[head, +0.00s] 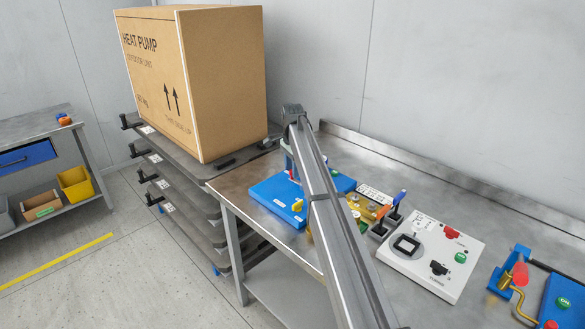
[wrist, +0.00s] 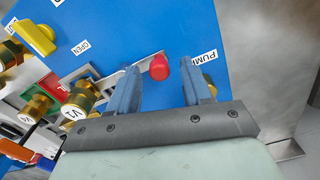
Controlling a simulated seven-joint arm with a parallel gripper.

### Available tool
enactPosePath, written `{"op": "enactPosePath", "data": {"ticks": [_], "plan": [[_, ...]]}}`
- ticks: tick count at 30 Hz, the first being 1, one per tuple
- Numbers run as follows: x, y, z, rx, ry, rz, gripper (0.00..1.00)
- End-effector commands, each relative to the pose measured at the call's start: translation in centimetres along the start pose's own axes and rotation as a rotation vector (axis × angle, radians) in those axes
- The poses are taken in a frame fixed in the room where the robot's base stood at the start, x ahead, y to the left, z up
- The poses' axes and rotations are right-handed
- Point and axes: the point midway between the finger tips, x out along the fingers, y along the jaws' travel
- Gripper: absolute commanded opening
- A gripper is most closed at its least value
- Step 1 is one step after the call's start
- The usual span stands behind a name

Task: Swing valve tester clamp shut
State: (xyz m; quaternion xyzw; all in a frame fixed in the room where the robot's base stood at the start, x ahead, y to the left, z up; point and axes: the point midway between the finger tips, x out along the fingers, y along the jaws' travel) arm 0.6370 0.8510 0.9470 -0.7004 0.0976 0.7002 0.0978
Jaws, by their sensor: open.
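In the wrist view a red knob (wrist: 160,68) stands over a blue plate (wrist: 165,25), with a thin metal edge or rod beside it. I cannot tell for certain that it is the clamp's handle. My gripper (wrist: 159,72) is open, its two fingers on either side of the knob with gaps visible. Labels reading OPEN (wrist: 82,48) and PUMP (wrist: 204,57), the second partly covered, are on the plate. In the head view the blue plate (head: 268,197) lies on the bench, and my arm hides much of it and the gripper's fingertips.
Brass valves (wrist: 75,103) lie left of my gripper in the wrist view. On the bench (head: 400,165), a white panel (head: 440,285) with a black square frame and another blue station (head: 562,300) stand to the right. A large heat pump box (head: 225,80) stands at the back left.

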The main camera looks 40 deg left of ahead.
Motion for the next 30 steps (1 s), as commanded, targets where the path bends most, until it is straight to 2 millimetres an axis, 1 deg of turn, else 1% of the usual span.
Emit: {"op": "enactPosePath", "data": {"ticks": [4,8,11,18,21,25,30], "plan": [[-0.6,0.0,0.0,0.0,0.0,-0.001,0.49],[-2.1,-0.1,0.0,0.0,0.0,-0.001,0.49],[-3.9,-0.1,0.0,0.0,0.001,-0.002,0.49],[-8.7,-0.1,0.0,0.0,0.001,-0.002,0.49],[-10.3,-0.1,0.0,0.0,0.0,-0.001,0.49],[-12.2,-0.1,0.0,0.0,0.0,-0.001,0.49],[-13.4,0.0,0.0,0.0,0.0,0.0,0.49]]}}
